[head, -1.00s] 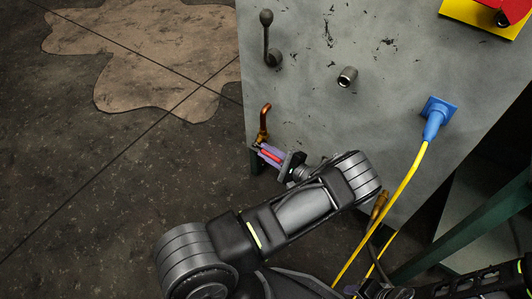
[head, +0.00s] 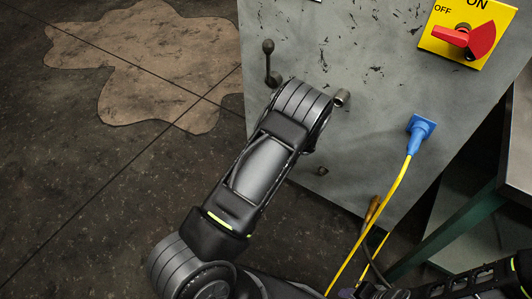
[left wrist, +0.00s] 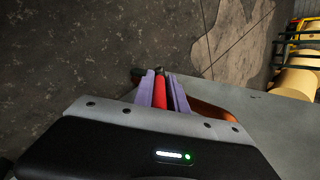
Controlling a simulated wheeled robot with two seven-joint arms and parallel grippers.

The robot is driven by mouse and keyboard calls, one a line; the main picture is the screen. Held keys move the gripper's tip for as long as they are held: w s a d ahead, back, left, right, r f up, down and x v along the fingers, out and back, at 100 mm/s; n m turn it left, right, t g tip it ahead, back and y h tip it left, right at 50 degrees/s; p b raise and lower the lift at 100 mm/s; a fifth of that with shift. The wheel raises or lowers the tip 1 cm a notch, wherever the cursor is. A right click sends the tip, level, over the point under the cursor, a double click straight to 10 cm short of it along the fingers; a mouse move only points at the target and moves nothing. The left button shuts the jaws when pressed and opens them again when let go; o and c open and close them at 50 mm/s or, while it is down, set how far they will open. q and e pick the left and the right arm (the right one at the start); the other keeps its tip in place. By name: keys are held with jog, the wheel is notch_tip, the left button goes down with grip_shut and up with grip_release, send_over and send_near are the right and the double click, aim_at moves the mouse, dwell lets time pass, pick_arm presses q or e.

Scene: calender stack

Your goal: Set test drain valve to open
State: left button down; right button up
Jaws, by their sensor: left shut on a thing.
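The test drain valve's red handle (left wrist: 160,90) shows in the left wrist view between the purple fingers of my left gripper (left wrist: 161,88), which is shut on it. A copper pipe (left wrist: 208,112) runs beside the right finger, partly behind the gripper body. In the head view my left arm covers the gripper, the red handle and the copper pipe. The handle's exact angle to the pipe is hard to tell.
The grey cabinet (head: 350,60) carries a black lever (head: 268,60), a pipe stub (head: 342,97), a blue plug (head: 420,130) with a yellow cable (head: 376,210), and a red switch on a yellow plate (head: 440,47). A brown stain (head: 165,60) lies on the open floor at left.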

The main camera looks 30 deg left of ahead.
pick_arm(q)
jog(key=h, duration=0.1)
jog(key=a+h+p, duration=0.1)
jog(key=h+p, duration=0.1)
jog(key=shift+s+a+r+h, duration=0.25)
jog(key=shift+a+r+h, duration=0.05)
jog(key=shift+r+h, duration=0.1)
jog(key=shift+a+h, duration=0.35)
jog(key=shift+h, duration=0.6)
jog(key=shift+a+h, duration=0.3)
jog(key=shift+h, duration=0.65)
jog(key=c, duration=1.4)
grip_release()
jog(key=shift+w, duration=0.1)
jog(key=shift+c, duration=0.2)
jog(key=shift+o, duration=0.3)
jog(key=shift+a, duration=0.1)
jog(key=shift+r, duration=0.2)
